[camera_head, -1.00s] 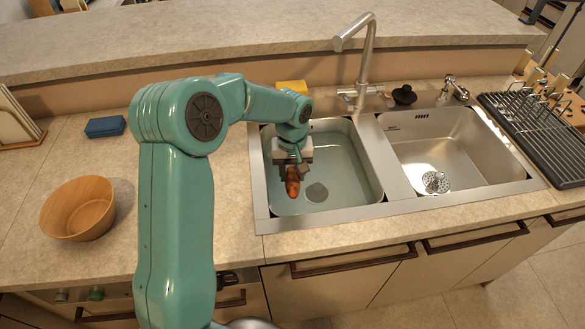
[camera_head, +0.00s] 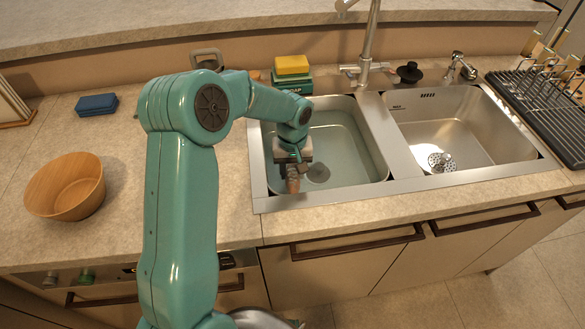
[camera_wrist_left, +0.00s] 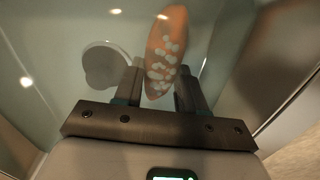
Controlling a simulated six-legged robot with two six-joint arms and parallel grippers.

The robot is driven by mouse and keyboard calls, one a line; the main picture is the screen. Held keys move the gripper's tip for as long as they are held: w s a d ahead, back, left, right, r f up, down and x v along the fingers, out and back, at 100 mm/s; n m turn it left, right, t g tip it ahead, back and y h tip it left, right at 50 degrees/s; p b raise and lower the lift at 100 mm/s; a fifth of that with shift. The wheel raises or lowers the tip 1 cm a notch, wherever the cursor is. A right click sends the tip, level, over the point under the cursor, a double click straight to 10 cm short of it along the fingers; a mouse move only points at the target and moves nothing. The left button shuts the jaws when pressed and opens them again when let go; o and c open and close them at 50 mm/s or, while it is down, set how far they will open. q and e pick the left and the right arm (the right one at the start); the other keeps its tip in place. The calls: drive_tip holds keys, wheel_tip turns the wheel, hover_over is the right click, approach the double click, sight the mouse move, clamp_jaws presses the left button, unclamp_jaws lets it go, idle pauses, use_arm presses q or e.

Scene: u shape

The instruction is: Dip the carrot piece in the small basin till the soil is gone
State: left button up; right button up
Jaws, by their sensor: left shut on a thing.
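The left basin (camera_head: 353,150) of the sink holds clear water over a drain. My left gripper (camera_head: 293,172) is low inside it, near its front left corner. It is shut on the carrot piece (camera_wrist_left: 166,45), which points down from the fingers and looks at least partly under water. In the left wrist view the carrot is orange, with several pale white spots on its side; I cannot tell whether they are bubbles. No dark soil shows on that side. In the head view the carrot is small, dull and mostly hidden. My right gripper is not in view.
The right basin (camera_head: 465,130) is empty. A tap (camera_head: 368,40) rises behind the divider. A yellow sponge (camera_head: 291,65) sits on a green block behind the left basin. A wooden bowl (camera_head: 66,187) and a blue sponge (camera_head: 96,104) stand left. A dark rack (camera_head: 550,115) is at right.

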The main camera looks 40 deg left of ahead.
use_arm(q)
drive_tip(key=shift+r, duration=0.3)
idle(0.5)
drive_tip(key=shift+f, duration=0.1)
drive_tip(key=shift+f+b, duration=0.25)
drive_tip(key=shift+b, duration=0.05)
drive_tip(key=shift+r, duration=0.35)
idle(0.5)
drive_tip(key=shift+f, duration=0.1)
drive_tip(key=shift+f, duration=0.25)
drive_tip(key=shift+r, duration=0.15)
